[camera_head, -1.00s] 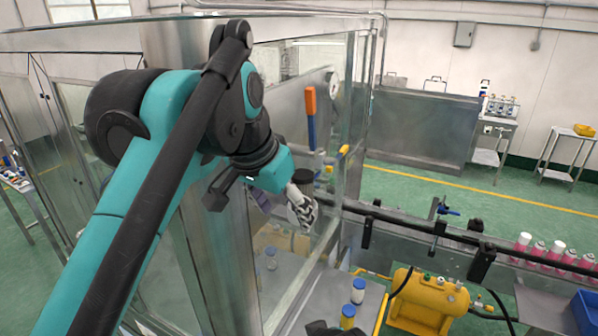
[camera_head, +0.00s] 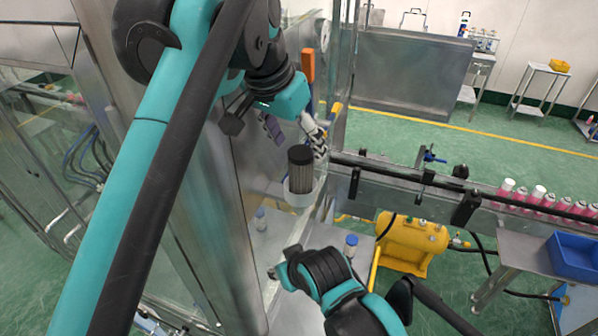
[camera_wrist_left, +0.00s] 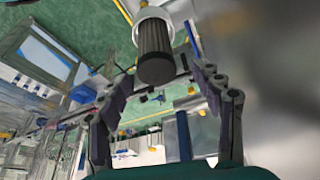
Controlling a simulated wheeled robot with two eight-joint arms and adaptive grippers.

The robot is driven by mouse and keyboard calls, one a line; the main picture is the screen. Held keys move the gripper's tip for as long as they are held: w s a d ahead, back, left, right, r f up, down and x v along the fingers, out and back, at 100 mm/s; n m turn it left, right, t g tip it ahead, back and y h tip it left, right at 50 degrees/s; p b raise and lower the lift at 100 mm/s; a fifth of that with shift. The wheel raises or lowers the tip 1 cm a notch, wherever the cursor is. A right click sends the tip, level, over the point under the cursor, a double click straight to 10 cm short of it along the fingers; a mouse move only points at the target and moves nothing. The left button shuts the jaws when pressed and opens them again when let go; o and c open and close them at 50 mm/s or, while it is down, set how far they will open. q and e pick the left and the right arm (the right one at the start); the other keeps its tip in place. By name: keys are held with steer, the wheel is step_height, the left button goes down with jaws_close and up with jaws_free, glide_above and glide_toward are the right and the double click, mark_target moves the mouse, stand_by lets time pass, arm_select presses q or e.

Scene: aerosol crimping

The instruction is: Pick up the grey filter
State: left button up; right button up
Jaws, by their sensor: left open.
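The grey filter (camera_head: 300,175) is a ribbed cylinder with a dark cap, standing upright in a white cup-like holder (camera_head: 301,198) on the machine. My left gripper (camera_head: 294,130) is open, just above and behind the filter in the head view. In the left wrist view the filter (camera_wrist_left: 154,42) is at top centre, and the open fingers (camera_wrist_left: 160,88) stand either side of its dark end, apart from it. My right gripper (camera_head: 284,266) is at bottom centre, below the filter; its jaw opening cannot be made out.
A glass-walled machine frame (camera_head: 190,190) stands close on the left. A dark rail (camera_head: 400,174) runs right from the filter. A yellow tank (camera_head: 410,240), small blue-capped bottles (camera_head: 350,245), pink cans (camera_head: 545,203) and a blue bin (camera_head: 575,255) lie below and right.

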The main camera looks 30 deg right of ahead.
mark_target(301, 152)
arm_select(q)
steer(key=x, duration=0.3)
steer(key=shift+s+d, duration=0.1)
steer(key=shift+s, duration=0.2)
steer(key=shift+w+f, duration=0.15)
jaws_close()
